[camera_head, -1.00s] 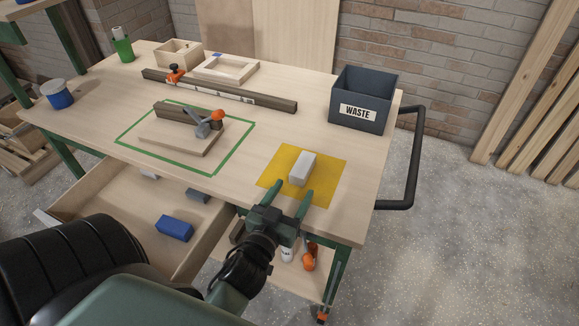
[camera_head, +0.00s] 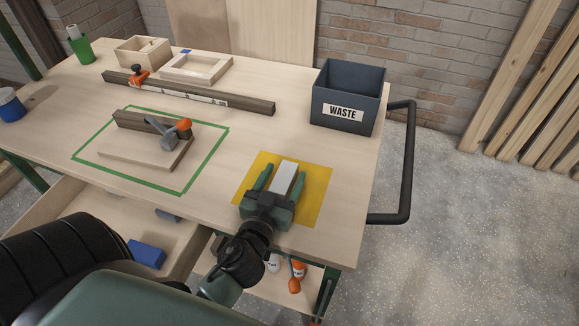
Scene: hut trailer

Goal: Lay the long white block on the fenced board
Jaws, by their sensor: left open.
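The long white block (camera_head: 285,178) lies on the yellow mat (camera_head: 314,190) near the right front of the workbench. My left gripper (camera_head: 274,178) is open, with one finger on each side of the block; I cannot tell whether the fingers touch it. The gripper's body hides the near end of the block. The fenced board (camera_head: 133,155) lies inside a green outline at the left, with a dark wooden fence along its back edge and a grey clamp with an orange knob on its right part. My right gripper is not in view.
A dark waste bin (camera_head: 342,118) stands at the back right. A long dark beam (camera_head: 215,98) with an orange clamp lies behind the board. An open drawer (camera_head: 190,236) below the front edge holds a blue block (camera_head: 146,254). The bench between mat and board is clear.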

